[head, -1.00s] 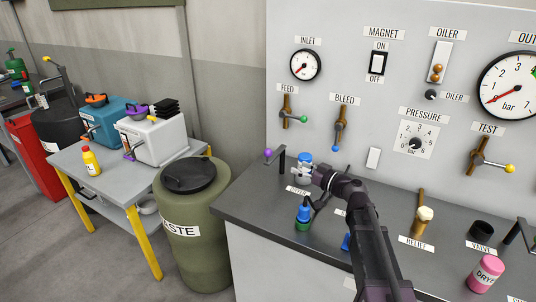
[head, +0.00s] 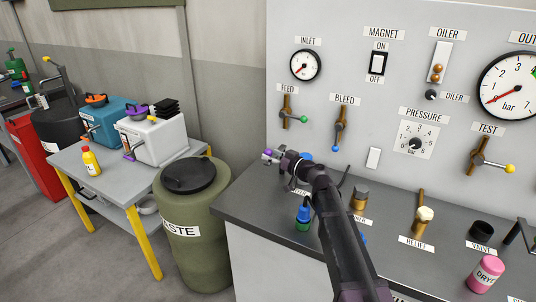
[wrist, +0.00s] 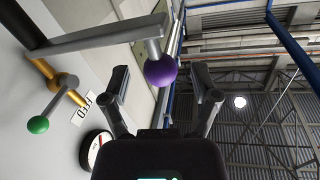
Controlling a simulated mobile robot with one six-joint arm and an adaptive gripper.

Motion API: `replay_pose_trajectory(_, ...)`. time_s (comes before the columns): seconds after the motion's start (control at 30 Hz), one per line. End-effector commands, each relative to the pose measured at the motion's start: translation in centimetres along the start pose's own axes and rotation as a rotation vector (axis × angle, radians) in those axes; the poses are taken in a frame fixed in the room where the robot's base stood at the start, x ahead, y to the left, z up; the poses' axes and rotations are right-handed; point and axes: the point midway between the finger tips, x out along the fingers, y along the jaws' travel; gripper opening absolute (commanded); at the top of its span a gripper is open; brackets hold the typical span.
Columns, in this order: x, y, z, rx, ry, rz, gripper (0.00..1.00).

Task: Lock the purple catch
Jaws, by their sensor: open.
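The purple catch is a dark bent lever ending in a purple ball (head: 267,153), at the left end of the bench. In the wrist view the purple ball (wrist: 160,72) hangs at the end of the dark lever arm (wrist: 95,40). My gripper (head: 273,155) is open at the ball. In the wrist view the ball lies between the two spread fingers of my gripper (wrist: 160,82), with gaps on both sides. My arm hides much of the lever in the head view.
The FEED valve with its green ball (head: 303,119) is on the panel behind; its ball also shows in the wrist view (wrist: 38,125). A blue and green bottle (head: 304,214) and a brass piece (head: 359,198) stand on the bench. A waste drum (head: 195,240) stands left of it.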

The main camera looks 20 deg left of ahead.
Motion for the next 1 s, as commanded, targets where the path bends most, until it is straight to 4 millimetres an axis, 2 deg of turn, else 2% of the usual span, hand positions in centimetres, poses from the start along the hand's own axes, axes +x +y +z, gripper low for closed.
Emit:
replay_pose_trajectory(0.2,1.5,0.0,0.0,0.000,0.000,0.000,0.78)
replay_pose_trajectory(0.57,1.6,0.0,0.0,0.000,0.000,0.000,0.78)
replay_pose_trajectory(0.8,1.6,0.0,0.0,0.000,0.000,0.000,0.07)
replay_pose_trajectory(0.83,1.6,0.0,0.0,0.000,0.000,0.000,0.00)
replay_pose_trajectory(1.0,1.7,-0.1,0.0,0.000,0.000,-0.001,0.00)
